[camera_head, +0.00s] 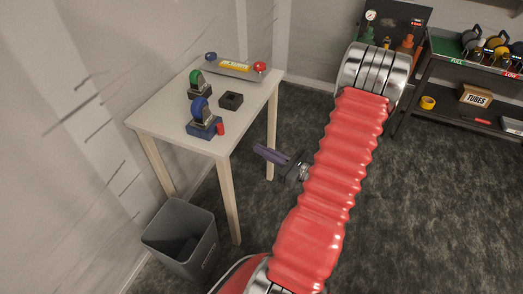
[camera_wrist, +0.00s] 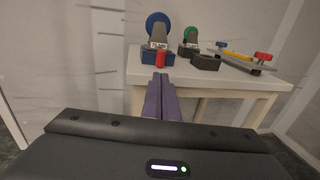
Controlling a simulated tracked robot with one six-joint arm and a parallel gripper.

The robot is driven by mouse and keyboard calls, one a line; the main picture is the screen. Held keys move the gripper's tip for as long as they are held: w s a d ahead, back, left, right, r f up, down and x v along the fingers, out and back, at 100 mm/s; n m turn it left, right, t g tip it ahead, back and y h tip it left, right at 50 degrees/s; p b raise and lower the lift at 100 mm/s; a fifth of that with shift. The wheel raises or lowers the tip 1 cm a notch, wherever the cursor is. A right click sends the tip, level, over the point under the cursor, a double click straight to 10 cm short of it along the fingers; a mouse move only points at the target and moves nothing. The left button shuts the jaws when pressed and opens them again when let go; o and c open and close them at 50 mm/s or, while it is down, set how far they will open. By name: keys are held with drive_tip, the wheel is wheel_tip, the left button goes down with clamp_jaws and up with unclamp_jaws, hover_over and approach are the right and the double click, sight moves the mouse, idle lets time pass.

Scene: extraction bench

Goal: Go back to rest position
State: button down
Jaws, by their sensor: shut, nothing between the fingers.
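My gripper (camera_head: 268,153) shows in the head view to the right of the white table (camera_head: 160,118), beside my red-sleeved arm. In the wrist view my gripper (camera_wrist: 161,82) points toward the table's front edge. Its purple fingers are together with nothing between them. It appears apart from the table and from everything on it. My arm stretches across the head view and hides part of the floor.
On the table stand a blue-wheeled device (camera_head: 201,120), a green-wheeled device (camera_head: 198,86), a red cylinder (camera_head: 220,129), a dark square block (camera_head: 231,100) and a plate with knobs (camera_head: 235,69). A grey bin (camera_head: 180,238) stands below. A shelf (camera_head: 455,104) is at right. Carpet between is clear.

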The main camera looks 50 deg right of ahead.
idle(0.4)
drive_tip(key=s+a+n+g+y, duration=0.3)
drive_tip(key=a+n+g, duration=0.5)
drive_tip(key=a+n, duration=0.15)
drive_tip(key=s+a+n+g+y, duration=0.35)
drive_tip(key=a+n+g, duration=0.35)
drive_tip(key=a+n, duration=0.3)
drive_tip(key=w+a+r+n+t+h, duration=0.1)
drive_tip(key=a+r+n+h, duration=0.3)
drive_tip(key=a+r+n, duration=0.3)
drive_tip(key=w+a+r+n+t+h, duration=0.1)
drive_tip(key=a+r+n+h, duration=0.3)
drive_tip(key=a+r+n, duration=0.4)
wheel_tip(320, 180, up, 6)
drive_tip(key=shift+f+n+t, duration=0.2)
drive_tip(key=shift+n+t, duration=0.1)
drive_tip(key=shift+n, duration=0.05)
